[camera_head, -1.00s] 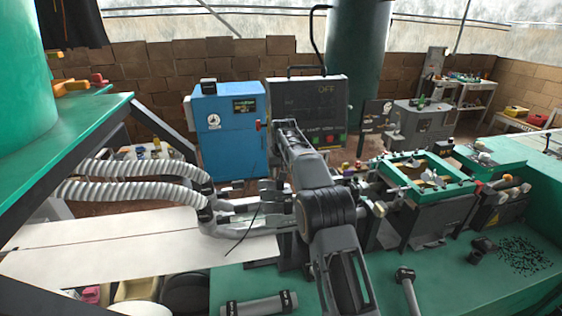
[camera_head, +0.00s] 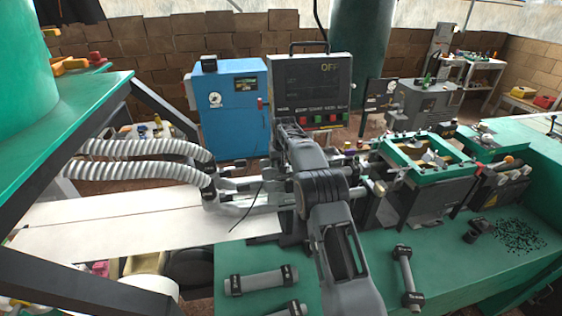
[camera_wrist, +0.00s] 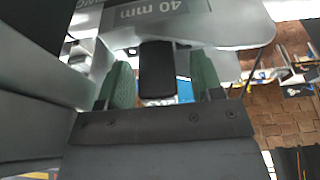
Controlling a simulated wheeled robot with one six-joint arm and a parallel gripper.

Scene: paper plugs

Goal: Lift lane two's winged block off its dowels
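In the wrist view my gripper (camera_wrist: 161,85) shows two green-padded fingers that stand apart. A short black piece (camera_wrist: 157,70) sits between them, with a gap at least on its right side, where blue shows through. Just beyond it is a grey block (camera_wrist: 185,22) with a broad, rounded side and the marking "40 mm". It looks like a winged block, but I cannot tell which lane it belongs to. No dowels can be made out. In the head view my own arm covers the gripper and the block.
A control panel (camera_head: 312,84) reading "OFF" and a blue cabinet (camera_head: 231,110) stand behind my arm. Ribbed hoses (camera_head: 150,148) run at left. A green-framed machine (camera_head: 431,160) is at right. Loose grey cylinders (camera_head: 262,281) lie on the green bench (camera_head: 465,255).

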